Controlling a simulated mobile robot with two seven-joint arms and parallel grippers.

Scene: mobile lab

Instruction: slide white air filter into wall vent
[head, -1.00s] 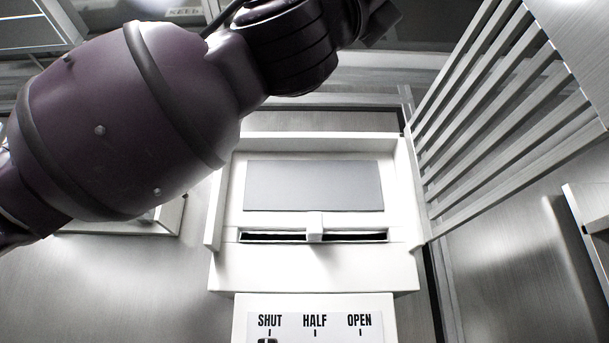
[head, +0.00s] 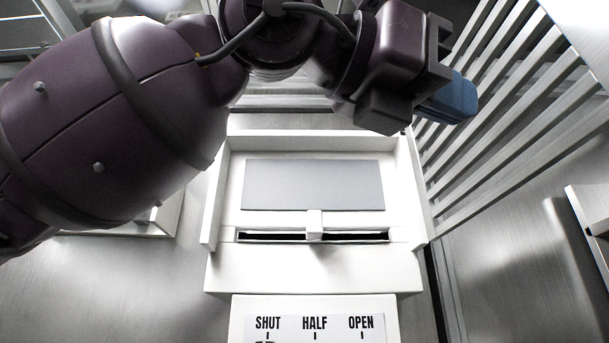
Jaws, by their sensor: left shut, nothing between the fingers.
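The wall vent (head: 312,268) is a white open-fronted housing in the middle of the head view. A flat grey panel (head: 312,185) shows inside it, above a dark horizontal slot (head: 270,237) with a small white tab (head: 314,226) at its middle. The vent's slatted grille door (head: 490,130) stands swung open to the right. I cannot pick out the white air filter as a separate piece. My left gripper (head: 452,98) is shut and empty, above and right of the vent opening, in front of the grille's upper part. Its blue finger end shows. My right gripper is out of view.
Below the vent a white plate (head: 314,325) reads SHUT, HALF, OPEN. A white-edged box (head: 590,225) sticks out at the right edge. My left arm covers the upper left. The space directly before the vent opening is clear.

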